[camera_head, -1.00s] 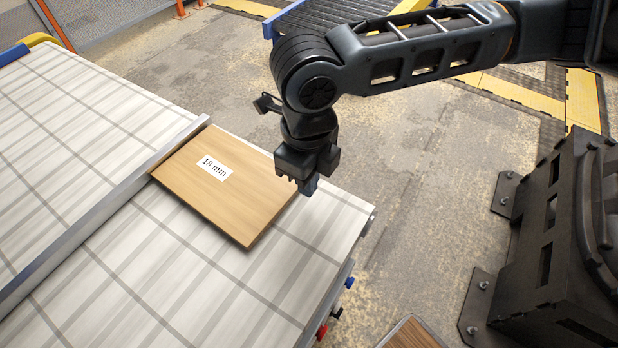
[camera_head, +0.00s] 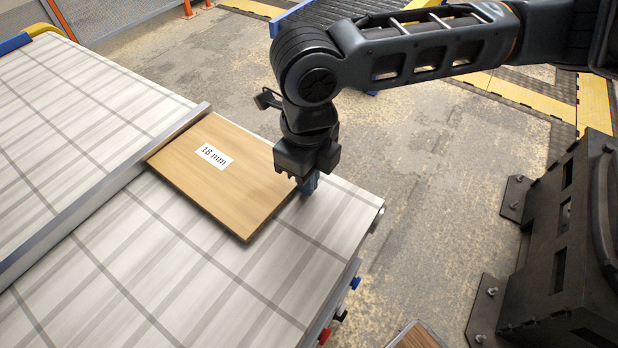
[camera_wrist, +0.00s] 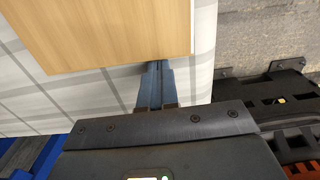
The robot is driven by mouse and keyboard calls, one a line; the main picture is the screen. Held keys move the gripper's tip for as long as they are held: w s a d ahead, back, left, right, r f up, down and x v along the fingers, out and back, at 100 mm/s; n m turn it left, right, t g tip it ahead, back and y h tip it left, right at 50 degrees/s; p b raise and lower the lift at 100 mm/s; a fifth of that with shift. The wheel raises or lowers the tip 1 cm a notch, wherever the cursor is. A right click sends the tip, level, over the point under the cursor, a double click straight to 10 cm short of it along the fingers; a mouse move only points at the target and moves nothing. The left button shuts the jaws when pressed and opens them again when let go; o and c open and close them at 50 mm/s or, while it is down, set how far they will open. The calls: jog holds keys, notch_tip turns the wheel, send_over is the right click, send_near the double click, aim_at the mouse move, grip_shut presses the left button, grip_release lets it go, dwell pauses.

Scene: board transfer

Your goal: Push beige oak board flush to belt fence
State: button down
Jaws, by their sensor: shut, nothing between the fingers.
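The beige oak board (camera_head: 225,195), with a white "18 mm" label, lies flat on the belt (camera_head: 130,260). Its upper-left edge is at the metal belt fence (camera_head: 95,212); I see no clear gap between them. My gripper (camera_head: 309,186) is shut and empty, pointing down at the board's right edge, on the side away from the fence. In the wrist view my closed fingers (camera_wrist: 153,72) reach the edge of the board (camera_wrist: 95,30). I cannot tell for certain whether they touch it.
The belt surface is clear below the board and beyond the fence. Coloured buttons (camera_head: 340,315) sit on the belt's right side. Another wooden board (camera_head: 416,336) shows at the bottom edge. Concrete floor lies right of the belt.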

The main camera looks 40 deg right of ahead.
jog(key=shift+w+a+r+p, duration=0.15)
jog(key=shift+w+p, duration=0.2)
jog(key=shift+p, duration=0.25)
jog(key=shift+s, duration=0.1)
jog(key=shift+s+d+p, duration=0.2)
jog(key=shift+s+p, duration=0.2)
jog(key=shift+s, duration=0.2)
jog(key=shift+s+d+p, duration=0.2)
jog(key=shift+s+p, duration=0.2)
jog(key=shift+s, duration=0.15)
notch_tip(320, 180, up, 2)
jog(key=p, duration=0.3)
jog(key=shift+r+p, duration=0.25)
jog(key=shift+p, duration=0.05)
notch_tip(320, 180, up, 4)
jog(key=shift+r, duration=0.1)
